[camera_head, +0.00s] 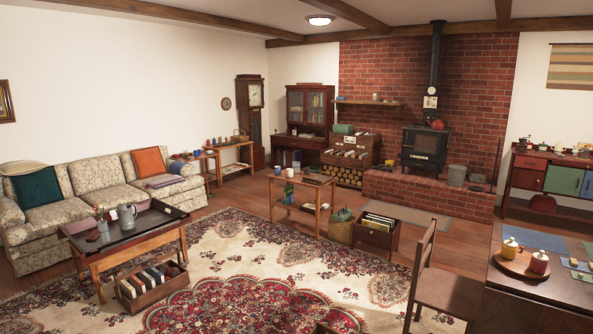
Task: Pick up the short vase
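I cannot make out for sure which thing is the short vase. A grey jug-like vessel (127,217) stands upright on the dark coffee table (148,229) at the left. A small slim container (102,225) with something sticking out of its top stands just left of it. Several small items on the far side tables and the right sideboard are too small to tell apart. Neither of my grippers shows in the head view.
A floral sofa (98,175) stands behind the coffee table. A crate (152,293) sits on the patterned rug (225,245) in front of it. A side table (300,205) stands mid-room. A wooden chair (447,292) and table (515,302) block the right foreground. The rug's middle is mostly clear.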

